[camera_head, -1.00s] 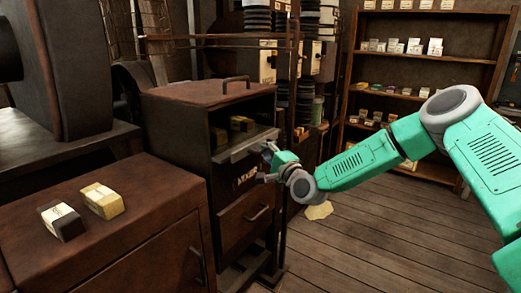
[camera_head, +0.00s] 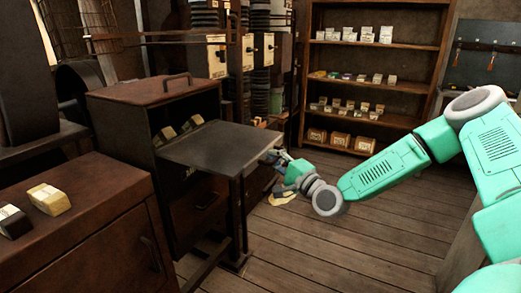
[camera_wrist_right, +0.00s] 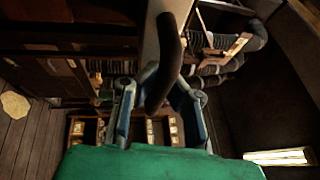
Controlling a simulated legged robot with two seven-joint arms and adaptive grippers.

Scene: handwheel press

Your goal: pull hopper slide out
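The hopper slide (camera_head: 225,148) is a flat grey plate standing well out of the front of the dark hopper cabinet (camera_head: 130,125), roughly level. My right gripper (camera_head: 272,165) is at the slide's outer right edge, small and partly hidden in the head view. In the right wrist view, the fingers of my right gripper (camera_wrist_right: 160,88) lie on both sides of a dark curved handle (camera_wrist_right: 168,60) and appear closed on it. A pale edge of the slide (camera_wrist_right: 150,40) rises behind the handle. My left gripper is not in view.
Small packets (camera_head: 180,130) lie inside the cabinet's opening. Shelves (camera_head: 380,50) stand at the back.

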